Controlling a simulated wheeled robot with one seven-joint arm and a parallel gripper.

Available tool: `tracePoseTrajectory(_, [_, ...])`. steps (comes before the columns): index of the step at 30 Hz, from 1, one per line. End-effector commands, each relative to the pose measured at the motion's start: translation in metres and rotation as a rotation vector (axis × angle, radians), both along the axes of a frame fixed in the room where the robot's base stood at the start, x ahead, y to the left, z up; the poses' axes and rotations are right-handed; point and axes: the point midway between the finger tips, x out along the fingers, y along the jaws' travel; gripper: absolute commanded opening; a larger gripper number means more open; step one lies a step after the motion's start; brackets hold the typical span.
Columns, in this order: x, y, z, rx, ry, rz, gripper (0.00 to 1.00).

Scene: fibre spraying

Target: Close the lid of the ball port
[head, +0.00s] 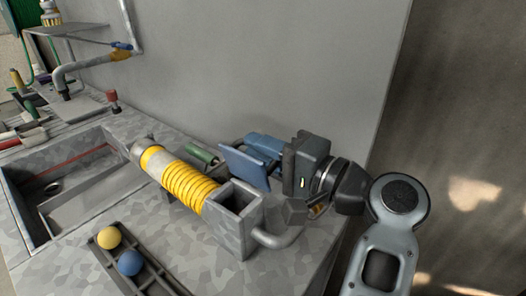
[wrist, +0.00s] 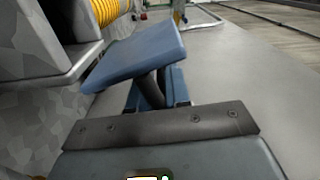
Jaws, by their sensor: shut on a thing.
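The ball port is a grey, square, open-topped box (head: 232,205) at the end of the yellow ribbed pipe, on the counter's right part. Its opening shows uncovered. The blue lid (head: 250,166) stands steeply tilted, up and open, at the box's back right side. In the wrist view the lid (wrist: 135,52) is a flat blue plate beside the grey box. My gripper (head: 270,160) reaches in from the right, behind the lid. In the wrist view my gripper (wrist: 158,90) is shut on the dark stem at the back of the lid. The lid's hinge is hidden.
A dark rack (head: 153,278) with a yellow ball (head: 109,237) and a blue ball (head: 130,262) lies in front left of the box. A yellow ribbed pipe (head: 185,184) joins the box, and a sink (head: 70,180) lies left. The grey wall rises close behind.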

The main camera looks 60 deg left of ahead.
Motion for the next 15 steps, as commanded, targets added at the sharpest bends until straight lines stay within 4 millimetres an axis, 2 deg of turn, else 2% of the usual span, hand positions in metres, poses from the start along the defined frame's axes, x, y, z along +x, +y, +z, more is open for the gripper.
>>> tracePoseTrajectory(15, [-0.023, -0.009, 0.005, 0.142, -0.426, -0.004, 0.00])
